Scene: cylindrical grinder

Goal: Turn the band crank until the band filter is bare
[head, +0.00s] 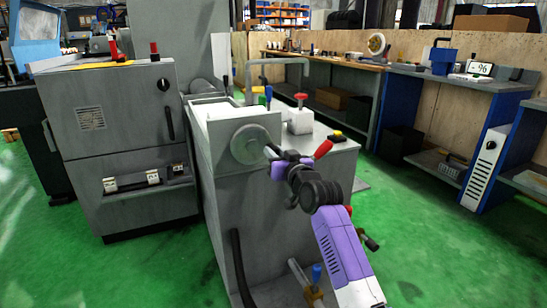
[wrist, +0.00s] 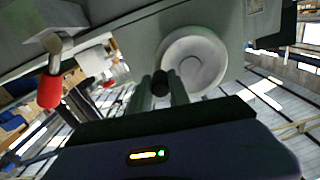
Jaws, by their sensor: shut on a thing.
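The band crank is a round grey disc (head: 249,144) on the front of the grey filter housing (head: 205,150). It also shows in the wrist view as a pale disc (wrist: 196,60). My gripper (head: 272,153) is at the disc's right side, shut on the dark crank knob (wrist: 160,84), which sits between the two fingers in the wrist view. The band filter (head: 218,109) shows as a pale, whitish surface in the top of the housing, behind the crank. Its far part is partly hidden, and I cannot tell cloth from bare bed.
A red-handled lever (head: 323,149) is close beside my gripper and also shows in the wrist view (wrist: 49,90). A white box with a red knob (head: 300,118) stands on the housing top. A grey cabinet (head: 115,140) is at left.

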